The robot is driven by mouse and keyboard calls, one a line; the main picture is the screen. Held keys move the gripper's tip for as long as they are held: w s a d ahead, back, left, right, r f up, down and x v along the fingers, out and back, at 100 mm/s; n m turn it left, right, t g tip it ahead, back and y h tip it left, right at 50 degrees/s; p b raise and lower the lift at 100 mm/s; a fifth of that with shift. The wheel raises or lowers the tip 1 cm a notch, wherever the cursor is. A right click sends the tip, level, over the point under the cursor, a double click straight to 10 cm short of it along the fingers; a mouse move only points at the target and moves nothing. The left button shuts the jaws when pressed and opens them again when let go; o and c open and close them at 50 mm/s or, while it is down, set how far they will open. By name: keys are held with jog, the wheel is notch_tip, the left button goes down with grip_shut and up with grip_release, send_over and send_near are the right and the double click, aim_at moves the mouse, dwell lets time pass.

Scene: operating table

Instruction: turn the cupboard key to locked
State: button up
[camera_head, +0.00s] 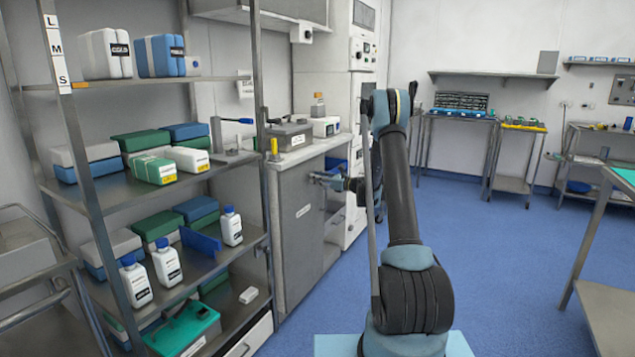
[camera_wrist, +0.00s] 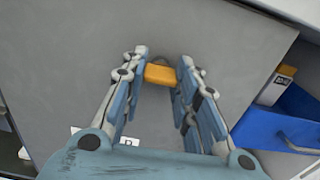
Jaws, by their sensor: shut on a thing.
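The cupboard is a grey steel cabinet (camera_head: 298,245) in the middle of the head view, with a small white label on its front. Its flat grey face (camera_wrist: 70,70) fills most of the wrist view. The key has an orange bow (camera_wrist: 160,74), lying crosswise between my fingertips in the wrist view. My gripper (camera_wrist: 162,66) is shut on this bow, one finger on each side. In the head view my gripper (camera_head: 318,178) reaches left to the cabinet front, and the key is too small to make out. The lock and key shaft are hidden.
An open blue drawer or bin (camera_wrist: 275,120) is right of the cabinet face in the wrist view. A steel shelf rack (camera_head: 95,195) with boxes and bottles stands left of the cabinet. Blue floor (camera_head: 475,240) is clear to the right.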

jog(key=n, duration=1.7)
jog(key=shift+s+n, duration=0.1)
jog(key=shift+n, duration=0.2)
grip_shut()
jog(key=shift+f, duration=0.1)
jog(key=o, duration=1.1)
grip_release()
jog(key=shift+c, duration=0.2)
